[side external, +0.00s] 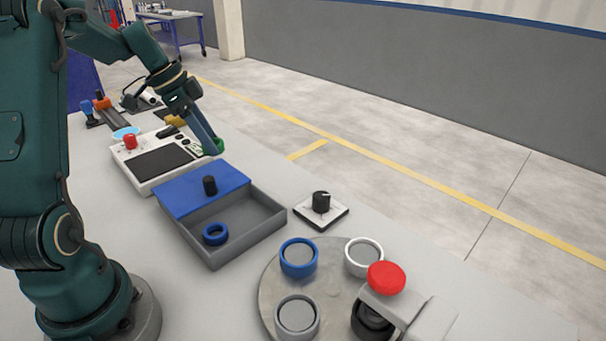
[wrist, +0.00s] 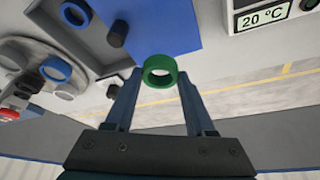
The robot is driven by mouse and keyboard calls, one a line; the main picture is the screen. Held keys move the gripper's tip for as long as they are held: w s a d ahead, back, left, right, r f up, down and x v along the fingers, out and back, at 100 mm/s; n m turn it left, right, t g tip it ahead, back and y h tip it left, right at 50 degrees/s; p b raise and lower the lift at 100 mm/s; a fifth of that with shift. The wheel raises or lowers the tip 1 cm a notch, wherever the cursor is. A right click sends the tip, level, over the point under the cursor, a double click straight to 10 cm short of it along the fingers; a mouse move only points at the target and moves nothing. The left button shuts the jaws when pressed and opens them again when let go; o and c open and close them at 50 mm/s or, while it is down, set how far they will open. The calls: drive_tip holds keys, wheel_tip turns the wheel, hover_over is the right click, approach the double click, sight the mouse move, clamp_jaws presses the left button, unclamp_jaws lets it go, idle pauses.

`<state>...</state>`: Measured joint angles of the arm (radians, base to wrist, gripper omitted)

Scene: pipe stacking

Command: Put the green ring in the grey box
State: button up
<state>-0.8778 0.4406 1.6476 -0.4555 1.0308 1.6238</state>
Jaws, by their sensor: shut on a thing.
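The green ring (side external: 217,145) is held at the end of my gripper (side external: 211,150), beyond the box and at the right edge of a white control panel. In the wrist view the ring (wrist: 160,89) sits between the two fingertips of my gripper (wrist: 159,76), which is shut on it. The grey box (side external: 247,244) lies nearer the camera, to the lower right of the ring. A blue sliding lid (side external: 180,192) with a black knob (side external: 209,185) covers its far part; the near part is open. A blue ring (side external: 215,234) lies inside the open part.
The white control panel (side external: 150,185) with a red button stands beyond the box. A small dial plate (side external: 320,211) is right of the box. A round turntable (side external: 270,290) with several rings is nearest, beside a red button (side external: 387,277). Bare table lies between box and turntable.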

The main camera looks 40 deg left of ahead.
drive_tip(key=d+m+g+h, duration=0.2)
drive_tip(key=d+m+g, duration=0.2)
drive_tip(key=d+m, duration=0.75)
hover_over(253, 219)
drive_tip(key=a, duration=0.1)
drive_tip(key=shift+m, duration=0.35)
wheel_tip(253, 219, down, 5)
drive_tip(key=shift+a+f, duration=0.1)
drive_tip(key=shift+f, duration=2.45)
drive_tip(key=shift+f, duration=0.15)
drive_tip(key=o, duration=1)
drive_tip(key=shift+o, duration=0.2)
